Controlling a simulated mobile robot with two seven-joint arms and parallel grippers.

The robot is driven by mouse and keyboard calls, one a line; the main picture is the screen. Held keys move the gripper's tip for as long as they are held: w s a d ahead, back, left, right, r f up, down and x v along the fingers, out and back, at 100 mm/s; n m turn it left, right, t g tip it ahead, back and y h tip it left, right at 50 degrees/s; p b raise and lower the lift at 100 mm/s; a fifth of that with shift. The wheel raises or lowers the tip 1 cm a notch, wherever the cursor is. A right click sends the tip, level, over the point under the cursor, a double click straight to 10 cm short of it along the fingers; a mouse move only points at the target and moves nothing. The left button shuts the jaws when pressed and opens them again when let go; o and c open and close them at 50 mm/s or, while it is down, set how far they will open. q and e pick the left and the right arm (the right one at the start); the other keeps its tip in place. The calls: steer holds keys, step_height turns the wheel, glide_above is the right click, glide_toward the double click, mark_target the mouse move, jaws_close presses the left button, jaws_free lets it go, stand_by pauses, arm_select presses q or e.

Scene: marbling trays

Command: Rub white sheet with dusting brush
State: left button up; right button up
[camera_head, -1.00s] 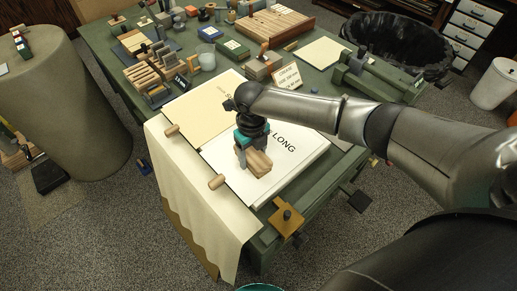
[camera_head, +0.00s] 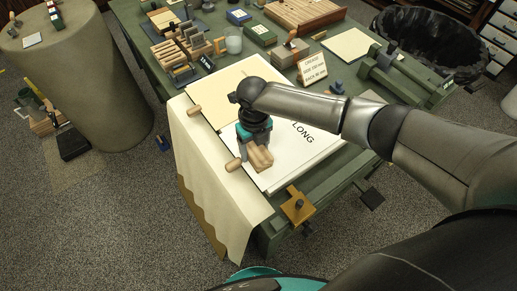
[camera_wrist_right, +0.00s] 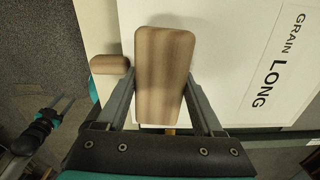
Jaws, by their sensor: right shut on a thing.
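The white sheet (camera_head: 295,158), printed with "GRAIN LONG", lies flat on the green table and also fills the upper right of the right wrist view (camera_wrist_right: 215,45). My right gripper (camera_head: 258,148) is shut on the dusting brush, of which a wooden block (camera_head: 262,160) shows. In the right wrist view the block (camera_wrist_right: 163,78) sits between the two fingers, over the sheet's left part. Its underside is hidden, so I cannot tell whether it touches the sheet. My left gripper (camera_wrist_right: 62,108) seems to show small and dark in the right wrist view, away from the sheet; its jaws are unclear.
A cream cloth (camera_head: 215,190) hangs over the table's front left edge, with wooden rods (camera_head: 234,165) beside the sheet. A lettered card (camera_head: 313,74) stands behind the sheet. Combs (camera_head: 180,50), boxes and a cup (camera_head: 233,40) crowd the table's back.

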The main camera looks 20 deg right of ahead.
mark_target(273, 140)
steer(key=shift+w+a+f+b, duration=0.2)
steer(key=shift+w+b, duration=0.15)
steer(key=shift+w, duration=0.15)
steer(key=shift+w+d+r, duration=0.1)
steer(key=shift+w+d, duration=0.1)
steer(key=shift+d, duration=0.4)
steer(key=shift+w+d+r, duration=0.1)
steer(key=shift+w+d, duration=0.15)
steer(key=shift+d, duration=0.35)
steer(key=shift+w+d, duration=0.2)
steer(key=shift+d, duration=0.4)
steer(key=shift+w+d+b, duration=0.2)
steer(key=shift+w+d, duration=0.15)
steer(key=shift+d, duration=0.5)
steer(key=shift+w+d+b, duration=0.15)
steer(key=shift+w+d, duration=0.15)
steer(key=shift+d, duration=0.5)
steer(key=shift+r, duration=0.15)
step_height(273, 140, up, 6)
steer(key=p, duration=0.5)
steer(key=shift+p, duration=0.35)
step_height(273, 140, up, 3)
steer(key=p, duration=0.2)
steer(key=shift+p, duration=0.4)
